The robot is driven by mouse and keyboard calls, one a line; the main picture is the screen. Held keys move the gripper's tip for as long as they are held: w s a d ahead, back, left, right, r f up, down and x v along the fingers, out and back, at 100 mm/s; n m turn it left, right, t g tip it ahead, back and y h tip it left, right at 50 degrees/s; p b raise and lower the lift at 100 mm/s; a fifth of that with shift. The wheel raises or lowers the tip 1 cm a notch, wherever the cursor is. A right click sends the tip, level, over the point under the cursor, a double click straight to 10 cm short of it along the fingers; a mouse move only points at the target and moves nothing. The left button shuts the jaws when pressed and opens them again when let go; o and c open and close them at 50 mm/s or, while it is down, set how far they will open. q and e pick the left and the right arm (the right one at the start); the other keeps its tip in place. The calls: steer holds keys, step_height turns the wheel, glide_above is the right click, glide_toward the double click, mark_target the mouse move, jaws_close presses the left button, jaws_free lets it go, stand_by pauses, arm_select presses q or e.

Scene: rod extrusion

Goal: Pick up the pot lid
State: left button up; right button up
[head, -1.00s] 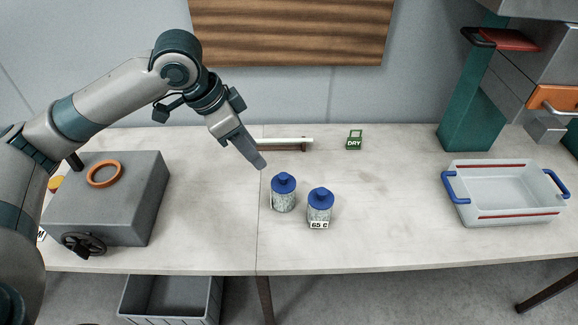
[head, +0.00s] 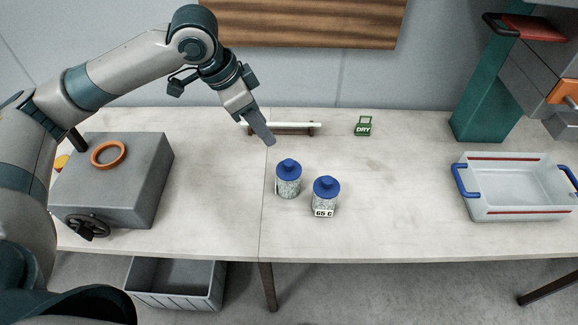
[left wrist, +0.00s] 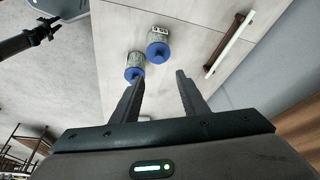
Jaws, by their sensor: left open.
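Two speckled pots with blue knobbed lids stand upright on the table. The left pot's lid (head: 289,167) and the right pot's lid (head: 326,186) both sit on their pots; the right pot (head: 325,203) has a "65 C" label at its front. My left gripper (head: 269,139) is open and empty, above the table, behind and left of the left pot in the head view. In the left wrist view its two fingers (left wrist: 160,76) are spread apart, with the left pot's lid (left wrist: 134,74) and the right pot's lid (left wrist: 159,50) beyond them. My right gripper is not in view.
A white rod on a brown rack (head: 285,129) and a green "DRY" sign (head: 363,127) stand behind the pots. A grey box (head: 135,180) with an orange ring is at left. A clear tray with blue handles (head: 515,213) is at right. The table between pots and tray is clear.

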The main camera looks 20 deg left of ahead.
arm_select(q)
steer(key=p, duration=0.2)
glide_toward(288, 163)
steer(key=x, duration=0.2)
steer(key=shift+w+f, duration=0.2)
steer(key=shift+w, duration=0.1)
steer(key=shift+w+d+f, duration=0.1)
steer(key=shift+d+f, duration=0.05)
steer(key=shift+f, duration=0.2)
steer(key=shift+d+f, duration=0.25)
steer(key=shift+f, duration=0.3)
steer(key=p+x, duration=0.1)
steer(key=x, duration=0.2)
steer(key=shift+p, duration=0.35)
steer(key=shift+w+d+f, duration=0.1)
steer(key=shift+d+f, duration=0.05)
steer(key=shift+f, duration=0.35)
